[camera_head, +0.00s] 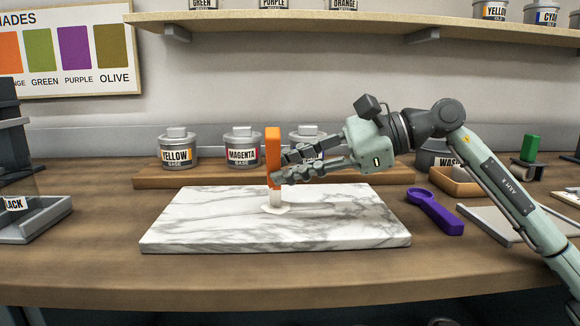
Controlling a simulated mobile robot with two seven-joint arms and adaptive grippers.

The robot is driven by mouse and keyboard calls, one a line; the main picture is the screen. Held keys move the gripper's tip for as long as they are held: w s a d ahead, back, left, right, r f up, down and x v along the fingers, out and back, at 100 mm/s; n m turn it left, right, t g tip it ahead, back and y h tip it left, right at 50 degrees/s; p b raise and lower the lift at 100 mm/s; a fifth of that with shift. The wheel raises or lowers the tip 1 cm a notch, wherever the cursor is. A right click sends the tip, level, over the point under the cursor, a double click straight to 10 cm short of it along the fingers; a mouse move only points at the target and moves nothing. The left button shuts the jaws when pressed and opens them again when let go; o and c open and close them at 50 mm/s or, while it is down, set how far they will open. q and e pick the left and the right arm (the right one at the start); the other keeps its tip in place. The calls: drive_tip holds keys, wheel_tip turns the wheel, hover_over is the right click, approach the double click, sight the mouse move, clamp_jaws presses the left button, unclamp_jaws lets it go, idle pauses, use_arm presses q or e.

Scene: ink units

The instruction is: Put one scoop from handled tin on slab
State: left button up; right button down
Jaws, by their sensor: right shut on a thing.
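The white marble slab (190,228) lies flat in the middle of the bench. My right gripper (277,176) is above it, shut on an upright orange-handled tool (273,145). The tool's pale, flat lower end (276,208) is at the slab's surface; I cannot tell whether it touches. Behind the slab stand a YELLOW BASE tin (177,152) and a MAGENTA BASE tin (242,150), each with a grey knobbed lid. A third similar tin (305,132) is partly hidden by my right gripper. I cannot tell which tin is the handled one. My left gripper is out of view.
A purple tool with a round end (437,213) lies right of the slab. A WASH tin (436,152), a wooden box (455,187) and a grey tray (490,222) are farther right. A tray labelled BLACK (35,225) is left. More tins stand on the overhead shelf (330,20).

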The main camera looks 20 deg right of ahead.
drive_tip(key=shift+f, duration=0.2)
idle(0.5)
drive_tip(key=shift+r+p, duration=1.65)
drive_tip(key=shift+r, duration=1)
